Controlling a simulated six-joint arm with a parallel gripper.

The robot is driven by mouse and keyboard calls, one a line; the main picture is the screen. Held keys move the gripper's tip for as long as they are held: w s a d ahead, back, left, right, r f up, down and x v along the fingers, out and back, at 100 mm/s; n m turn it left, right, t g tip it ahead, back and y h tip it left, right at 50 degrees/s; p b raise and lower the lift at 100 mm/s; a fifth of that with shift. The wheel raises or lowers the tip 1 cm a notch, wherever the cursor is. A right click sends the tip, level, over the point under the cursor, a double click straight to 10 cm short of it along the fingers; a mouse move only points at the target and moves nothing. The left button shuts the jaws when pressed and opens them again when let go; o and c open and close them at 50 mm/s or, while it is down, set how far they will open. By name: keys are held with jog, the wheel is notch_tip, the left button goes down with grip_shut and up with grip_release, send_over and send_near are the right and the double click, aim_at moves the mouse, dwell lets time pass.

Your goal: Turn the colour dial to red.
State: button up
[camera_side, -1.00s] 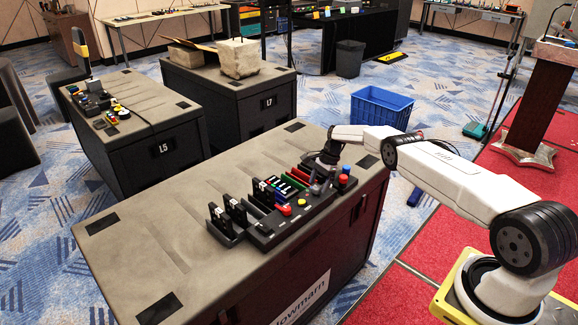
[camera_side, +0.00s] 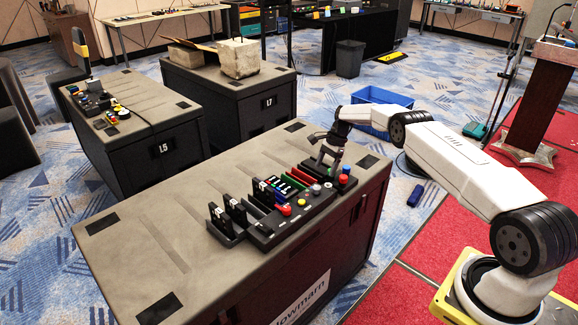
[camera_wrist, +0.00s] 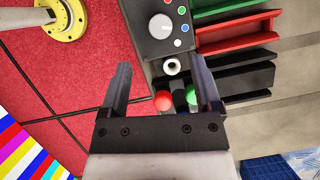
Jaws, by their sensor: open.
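The colour dial (camera_wrist: 161,27) is a light grey round knob on a dark panel, at the top of the wrist view. Red, green and blue dots lie along its right side; I cannot tell which way it points. In the side view, the dial (camera_side: 316,189) looks small and grey on the control panel (camera_side: 262,238). My gripper (camera_wrist: 160,64) is open and empty, with its fingers apart in the wrist view. In the side view, my gripper (camera_side: 325,160) is above the panel's far end, apart from the dial.
Coloured slots (camera_wrist: 237,35) line the right side. Upright black holders (camera_side: 236,210) stand at the panel's left end. The cabinet top (camera_side: 130,245) is clear further left.

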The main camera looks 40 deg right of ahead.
aim_at(317, 187)
jog(key=shift+s+f+n+h, duration=0.1)
jog(key=shift+f+n+h, duration=0.5)
jog(key=shift+n+h, duration=0.55)
jog(key=n, duration=0.1)
jog(key=n+h, duration=0.2)
jog(key=shift+s+a+f, duration=0.15)
jog(key=shift+s+a, duration=0.05)
jog(key=shift+s, duration=0.05)
jog(key=shift+s+a+n+t+h, duration=0.15)
jog(key=shift+a+n+t+h, duration=0.15)
jog(key=shift+n, duration=0.35)
jog(key=shift+s+a+n+t+h, duration=0.1)
jog(key=shift+a+n+t+h, duration=0.1)
jog(key=shift+n+h, duration=0.3)
jog(key=a+n, duration=0.1)
jog(key=n, duration=0.1)
jog(key=a+r+n+t, duration=0.1)
jog(key=n, duration=0.1)
jog(key=s+a+n+t+h, duration=0.1)
jog(key=a+n, duration=0.1)
jog(key=shift+r, duration=0.35)
jog(key=shift+f, duration=0.1)
jog(key=shift+x, duration=3.8)
